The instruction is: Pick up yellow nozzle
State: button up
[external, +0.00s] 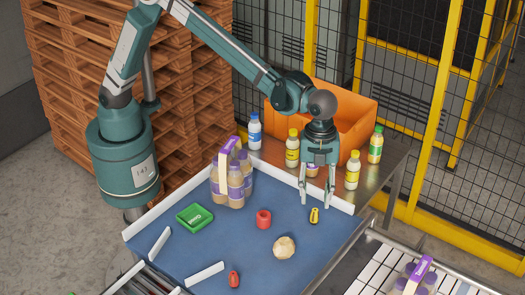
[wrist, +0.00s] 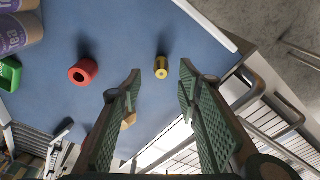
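The yellow nozzle (external: 314,215) is a small yellow piece with dark markings on the blue table surface (external: 240,243), near its right back edge. In the wrist view the yellow nozzle (wrist: 161,67) appears ahead of and between the two fingers, with a dark hole in its end. My gripper (external: 317,202) is open and empty above the table, close to the nozzle in the external view. In the wrist view my gripper (wrist: 158,85) has its fingers wide apart, touching nothing.
A red ring-like part (external: 264,219) and a beige lump (external: 284,248) lie near the nozzle. A green box (external: 195,217), a bottle pack (external: 231,185) and a smaller red part (external: 234,279) are further left. Bottles and an orange crate (external: 353,110) stand behind. White rails edge the table.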

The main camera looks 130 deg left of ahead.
aim_at(315, 210)
jog(key=shift+w+d+f, duration=0.1)
jog(key=shift+d+f, duration=0.05)
jog(key=shift+f, duration=1.15)
jog(key=shift+w+d+f+p, duration=0.15)
jog(key=shift+f+p, duration=0.15)
jog(key=shift+f, duration=1)
jog(key=shift+w+d+f+p, duration=0.15)
jog(key=shift+f+p, duration=0.1)
jog(key=shift+f, duration=1)
jog(key=c, duration=1)
